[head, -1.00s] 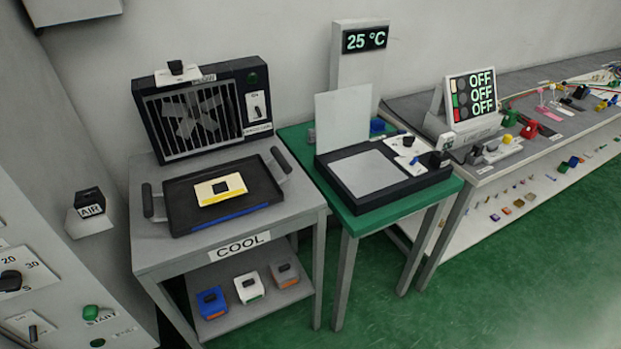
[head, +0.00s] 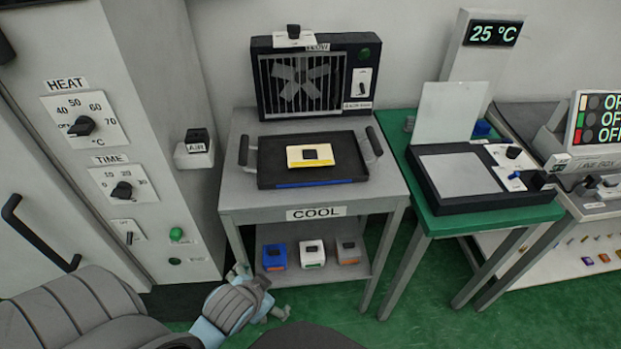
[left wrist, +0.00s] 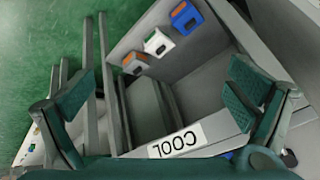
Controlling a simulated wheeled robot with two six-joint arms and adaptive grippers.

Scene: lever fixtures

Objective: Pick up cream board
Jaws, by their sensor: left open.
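The cream board (head: 311,155) is a flat cream block with a yellow edge and a black square on top. It lies in a black tray (head: 350,178) with two side handles on the grey table marked COOL. My left gripper (head: 262,297) is low in front of the table's left leg, below the tabletop and apart from the board. In the left wrist view my left gripper (left wrist: 160,105) is open and empty, with its fingers wide apart and the COOL label between them. The board does not show there. My right gripper is not in view.
A fan unit (head: 316,80) stands behind the tray. Blue, white and grey blocks (head: 312,254) sit on the lower shelf. A green table (head: 480,222) with a dark flat device is at right. A control cabinet (head: 150,120) stands at left.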

